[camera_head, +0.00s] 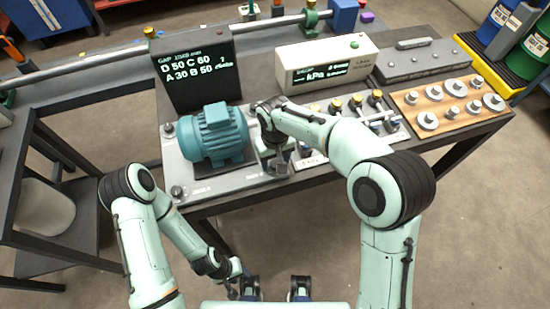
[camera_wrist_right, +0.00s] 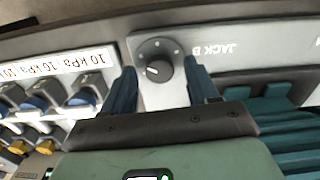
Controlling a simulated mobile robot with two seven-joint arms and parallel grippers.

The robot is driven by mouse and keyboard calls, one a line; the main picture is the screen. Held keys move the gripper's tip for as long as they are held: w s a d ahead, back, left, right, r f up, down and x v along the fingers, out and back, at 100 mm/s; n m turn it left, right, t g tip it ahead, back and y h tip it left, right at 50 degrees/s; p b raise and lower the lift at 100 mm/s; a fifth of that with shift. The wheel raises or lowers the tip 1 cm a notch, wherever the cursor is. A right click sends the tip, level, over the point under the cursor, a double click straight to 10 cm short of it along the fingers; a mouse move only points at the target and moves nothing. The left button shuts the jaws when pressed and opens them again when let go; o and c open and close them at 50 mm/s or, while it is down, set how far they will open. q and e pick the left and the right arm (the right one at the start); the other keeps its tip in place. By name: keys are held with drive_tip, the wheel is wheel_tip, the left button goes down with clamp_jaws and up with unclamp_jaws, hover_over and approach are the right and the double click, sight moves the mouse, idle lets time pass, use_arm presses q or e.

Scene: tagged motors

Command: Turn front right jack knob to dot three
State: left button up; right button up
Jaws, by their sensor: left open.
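The front right jack knob (camera_wrist_right: 155,62), labelled JACK B, is a round black dial on a light plate in the right wrist view. A white mark on it points toward the lower left, and small pale dots surround it. My right gripper (camera_wrist_right: 160,72) is open with one blue finger on each side of the knob; gaps show between the fingers and it. In the head view my right gripper (camera_head: 278,166) hangs over the plate's front right corner and hides the knob. My left gripper (camera_head: 238,276) is open and empty, low in front of the table.
A teal motor (camera_head: 213,134) stands on the plate left of my right gripper. A screen (camera_head: 196,72) is behind it. Valves (camera_head: 355,103), a kPa readout box (camera_head: 325,65) and a wooden board with metal discs (camera_head: 450,101) are to the right.

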sight(275, 163)
use_arm(q)
drive_tip(key=shift+w+r+p, duration=0.3)
drive_tip(key=shift+r+p, duration=0.15)
drive_tip(key=shift+r, duration=0.1)
drive_tip(key=shift+w+r+p, duration=0.25)
drive_tip(key=shift+r+p, duration=0.15)
drive_tip(key=shift+r, duration=0.1)
use_arm(e)
wheel_tip(275, 163, up, 14)
drive_tip(key=shift+f, duration=0.25)
use_arm(q)
drive_tip(key=shift+s, duration=0.1)
use_arm(e)
drive_tip(key=shift+f, duration=0.1)
